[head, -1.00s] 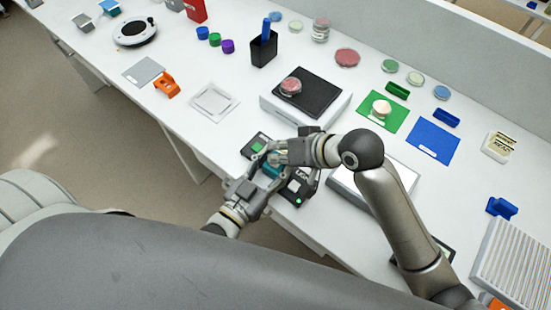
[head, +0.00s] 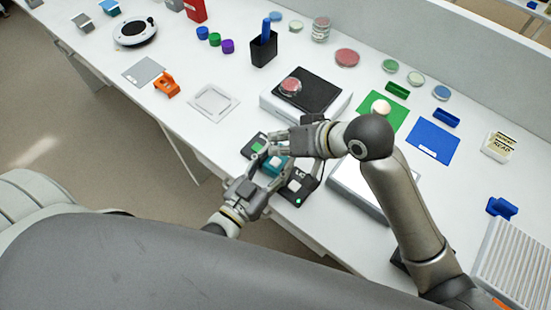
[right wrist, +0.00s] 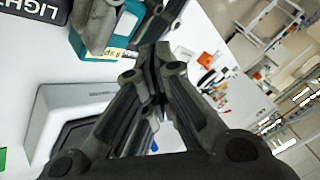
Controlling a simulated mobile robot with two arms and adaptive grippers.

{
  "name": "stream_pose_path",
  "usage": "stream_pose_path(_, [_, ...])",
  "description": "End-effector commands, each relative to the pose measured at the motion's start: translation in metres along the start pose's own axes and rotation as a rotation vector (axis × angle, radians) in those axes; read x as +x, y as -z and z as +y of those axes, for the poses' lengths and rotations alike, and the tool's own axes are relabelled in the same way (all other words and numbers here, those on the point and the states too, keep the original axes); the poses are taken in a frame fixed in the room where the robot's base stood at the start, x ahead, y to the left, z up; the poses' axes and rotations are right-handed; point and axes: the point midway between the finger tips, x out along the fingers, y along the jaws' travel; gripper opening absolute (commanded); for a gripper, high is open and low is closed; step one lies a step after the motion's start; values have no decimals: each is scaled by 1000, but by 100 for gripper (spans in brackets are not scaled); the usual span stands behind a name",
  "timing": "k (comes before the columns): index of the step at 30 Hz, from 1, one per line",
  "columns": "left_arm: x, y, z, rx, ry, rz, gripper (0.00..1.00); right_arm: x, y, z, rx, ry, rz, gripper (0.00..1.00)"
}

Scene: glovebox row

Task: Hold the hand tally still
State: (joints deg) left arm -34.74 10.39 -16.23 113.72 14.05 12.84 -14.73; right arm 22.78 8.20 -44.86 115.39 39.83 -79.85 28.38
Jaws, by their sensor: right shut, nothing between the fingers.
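The hand tally (head: 273,166) is a small teal block with a pale patch, near the bench's front edge between two dark panels. It also shows at the top left of the right wrist view (right wrist: 125,33). My left gripper (head: 266,178) comes from below, with its fingers around the tally, and appears shut on it. One grey finger crosses the teal body in the right wrist view. My right gripper (head: 276,142) is shut and empty, just beyond the tally in the head view; its fingertips (right wrist: 157,60) look apart from the tally in the right wrist view.
A dark panel with a green square (head: 254,147) and another with a lit green lamp (head: 298,190) flank the tally. A white device with a black top (head: 318,93) bears a petri dish (head: 291,86). A white square frame (head: 214,101) lies to the left.

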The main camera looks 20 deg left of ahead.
Motion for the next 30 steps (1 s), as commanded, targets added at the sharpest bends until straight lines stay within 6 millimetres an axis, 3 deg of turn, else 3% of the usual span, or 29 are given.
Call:
stream_pose_path(9, [0, 0, 0, 0, 0, -1, 20, -19, 14, -13, 0, 0, 2, 0])
stream_pose_path(30, [0, 0, 0, 0, 0, 0, 20, -19, 14, -14, 1, 1, 1, 0])
